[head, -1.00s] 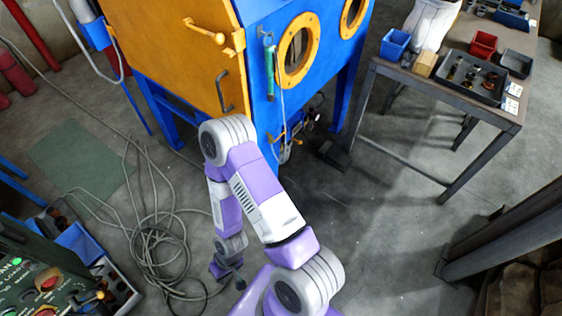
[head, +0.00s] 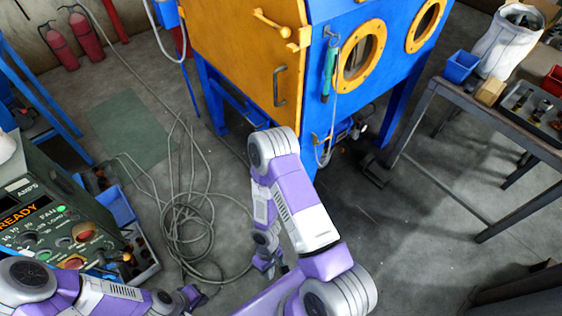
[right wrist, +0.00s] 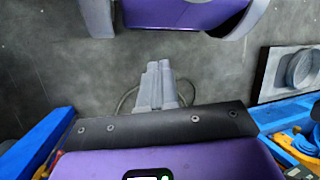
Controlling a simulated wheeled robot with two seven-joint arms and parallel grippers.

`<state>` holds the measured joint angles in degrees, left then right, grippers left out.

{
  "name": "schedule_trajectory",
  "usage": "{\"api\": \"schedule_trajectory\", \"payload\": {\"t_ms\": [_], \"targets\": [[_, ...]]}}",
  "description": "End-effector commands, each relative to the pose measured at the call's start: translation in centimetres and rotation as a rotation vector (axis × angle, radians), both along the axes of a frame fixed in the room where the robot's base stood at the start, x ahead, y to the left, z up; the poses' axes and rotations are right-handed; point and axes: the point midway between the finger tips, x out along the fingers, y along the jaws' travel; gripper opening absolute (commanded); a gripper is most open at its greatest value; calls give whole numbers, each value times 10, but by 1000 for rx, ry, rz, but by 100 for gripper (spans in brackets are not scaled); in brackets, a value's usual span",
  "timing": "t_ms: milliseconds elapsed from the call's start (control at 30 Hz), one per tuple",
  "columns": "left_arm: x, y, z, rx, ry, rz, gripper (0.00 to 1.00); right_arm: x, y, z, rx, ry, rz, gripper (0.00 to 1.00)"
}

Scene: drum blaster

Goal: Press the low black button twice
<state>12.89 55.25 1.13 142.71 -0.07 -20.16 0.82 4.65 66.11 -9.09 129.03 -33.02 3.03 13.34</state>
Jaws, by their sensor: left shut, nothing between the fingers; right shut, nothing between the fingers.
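The green control panel (head: 55,228) stands at the left of the head view. It has a lit READY sign (head: 18,212), red buttons, a green light and several small dark controls. I cannot tell which of these is the low black button; my left arm covers the panel's lower part. My left gripper (head: 195,299) is shut and empty at the bottom edge, right of the panel. My right gripper (head: 268,268) is shut and empty, hanging over the floor well right of the panel. Its closed grey fingers (right wrist: 157,85) also show in the right wrist view.
Blue bins (head: 118,206) sit beside the panel. Coiled cable (head: 185,235) lies on the floor between the panel and my right arm. A blue and orange blast cabinet (head: 245,60) stands at the back, a metal table (head: 500,125) at the right.

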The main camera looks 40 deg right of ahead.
Motion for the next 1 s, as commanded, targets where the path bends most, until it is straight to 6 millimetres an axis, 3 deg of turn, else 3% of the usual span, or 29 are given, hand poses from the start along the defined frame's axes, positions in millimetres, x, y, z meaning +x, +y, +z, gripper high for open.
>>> {"api": "schedule_trajectory", "payload": {"t_ms": [33, 133, 233, 333, 433, 533, 600, 700, 833, 1000], "targets": [[0, 0, -4, 0, 0, 0, 0, -3, -19, -17, -59, 33, 114, 0], [0, 0, -9, 0, 0, 0, 0, 2, -69, -38, -217, 86, 349, 0], [0, 0, -13, 0, 0, 0, 0, 29, -125, -51, -421, 103, 584, 0], [0, 0, -17, 0, 0, 0, 0, 77, -175, -52, -658, 73, 816, 0], [0, 0, -21, 0, 0, 0, 0, 140, -205, -42, -897, -6, 1024, 0], [0, 0, -24, 0, 0, 0, 0, 204, -213, -25, -1113, -121, 1203, 0], [0, 0, -26, 0, 0, 0, 0, 243, -207, -12, -1238, -212, 1303, 0], [0, 0, -28, 0, 0, 0, 0, 286, -191, 4, -1371, -333, 1416, 0], [0, 0, -29, 0, 0, 0, 0, 317, -172, 17, -1470, -447, 1502, 0], [0, 0, -29, 0, 0, 0, 0, 330, -162, 24, -1511, -502, 1540, 0]]}}
